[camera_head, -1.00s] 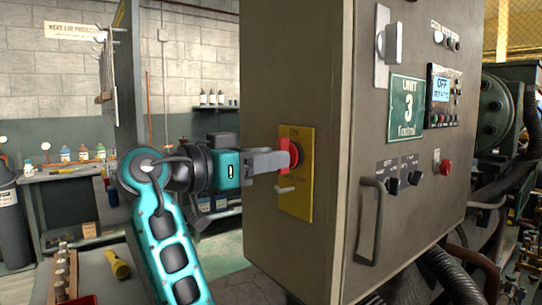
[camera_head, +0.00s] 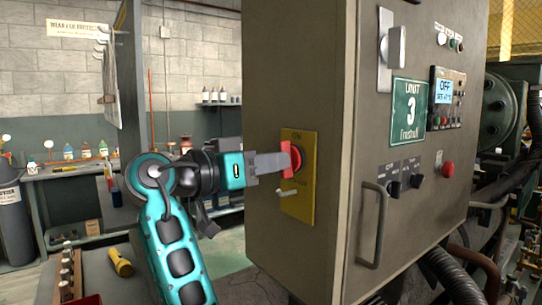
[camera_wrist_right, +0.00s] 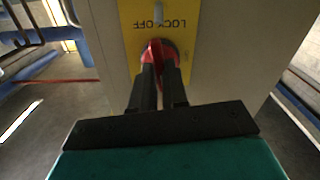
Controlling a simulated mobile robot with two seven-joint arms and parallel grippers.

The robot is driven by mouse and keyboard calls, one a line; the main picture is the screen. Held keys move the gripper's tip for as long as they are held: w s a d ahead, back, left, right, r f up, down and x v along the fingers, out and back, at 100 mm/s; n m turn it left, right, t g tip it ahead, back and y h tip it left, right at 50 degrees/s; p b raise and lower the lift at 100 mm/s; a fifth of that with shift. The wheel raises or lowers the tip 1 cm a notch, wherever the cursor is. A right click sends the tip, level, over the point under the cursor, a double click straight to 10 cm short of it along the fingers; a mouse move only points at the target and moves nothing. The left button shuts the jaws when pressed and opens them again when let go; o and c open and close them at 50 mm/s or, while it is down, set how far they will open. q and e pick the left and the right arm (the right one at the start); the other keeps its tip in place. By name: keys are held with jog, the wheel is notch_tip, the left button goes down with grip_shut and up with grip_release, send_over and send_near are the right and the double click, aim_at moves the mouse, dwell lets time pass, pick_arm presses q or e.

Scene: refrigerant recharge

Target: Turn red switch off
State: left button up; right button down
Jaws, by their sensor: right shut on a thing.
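The red switch (camera_head: 291,158) is a rotary handle on a yellow plate (camera_head: 301,201) on the left side of the grey cabinet. In the right wrist view the red switch (camera_wrist_right: 150,52) sits below the plate's printed word "LOCK OFF". My right gripper (camera_head: 280,162) reaches it from the left and is shut on its handle. In the right wrist view the dark fingers of my right gripper (camera_wrist_right: 162,78) close around the red handle and hide part of it. My left gripper is not in view.
A workbench (camera_head: 75,172) with bottles stands behind at left. A yellow flashlight (camera_head: 121,262) lies at lower left.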

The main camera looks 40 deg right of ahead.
jog(key=n+p, duration=0.1)
jog(key=n, duration=0.1)
jog(key=shift+n+p, duration=0.3)
jog(key=shift+p, duration=0.1)
jog(key=n+p, duration=0.1)
jog(key=n, duration=0.3)
jog(key=shift+n, duration=0.3)
dwell(0.4)
